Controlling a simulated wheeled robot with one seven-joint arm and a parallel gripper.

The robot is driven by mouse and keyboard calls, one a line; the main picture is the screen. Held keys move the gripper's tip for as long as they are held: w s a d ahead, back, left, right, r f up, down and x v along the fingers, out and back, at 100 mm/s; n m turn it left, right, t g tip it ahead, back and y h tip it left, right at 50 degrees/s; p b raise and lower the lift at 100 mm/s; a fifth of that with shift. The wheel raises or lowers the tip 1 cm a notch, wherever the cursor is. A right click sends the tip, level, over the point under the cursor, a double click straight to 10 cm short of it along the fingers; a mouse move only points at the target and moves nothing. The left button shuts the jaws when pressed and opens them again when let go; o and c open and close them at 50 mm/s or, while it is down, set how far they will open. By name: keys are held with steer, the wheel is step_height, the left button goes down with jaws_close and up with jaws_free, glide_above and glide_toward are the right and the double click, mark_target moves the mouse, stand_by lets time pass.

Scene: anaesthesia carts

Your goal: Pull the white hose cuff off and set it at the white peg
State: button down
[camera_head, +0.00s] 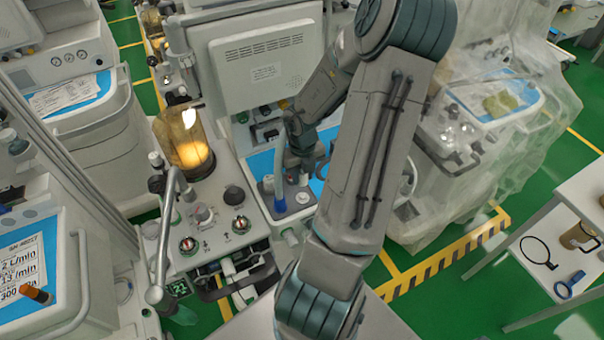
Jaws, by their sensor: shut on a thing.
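A lit amber glass canister (184,143) and a panel with knobs (205,215) stand to the left. A grey metal pole (164,240) rises in front of the panel. A plastic-draped cart (480,130) is at right. A white shelf (575,235) holds loose rings at far right.

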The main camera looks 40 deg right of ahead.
mark_target(303, 195)
steer(key=shift+f+b, duration=1.4)
steer(key=shift+f, duration=1.5)
steer(key=shift+r+p, duration=0.1)
steer(key=shift+p, duration=1.4)
steer(key=shift+f+b, duration=0.5)
steer(key=shift+f, duration=0.6)
steer(key=c, duration=1)
jaws_free()
steer(key=shift+r, duration=0.1)
step_height(303, 195, up, 12)
steer(key=shift+r+p, duration=0.25)
steer(key=shift+p, duration=0.2)
steer(key=shift+r, duration=0.6)
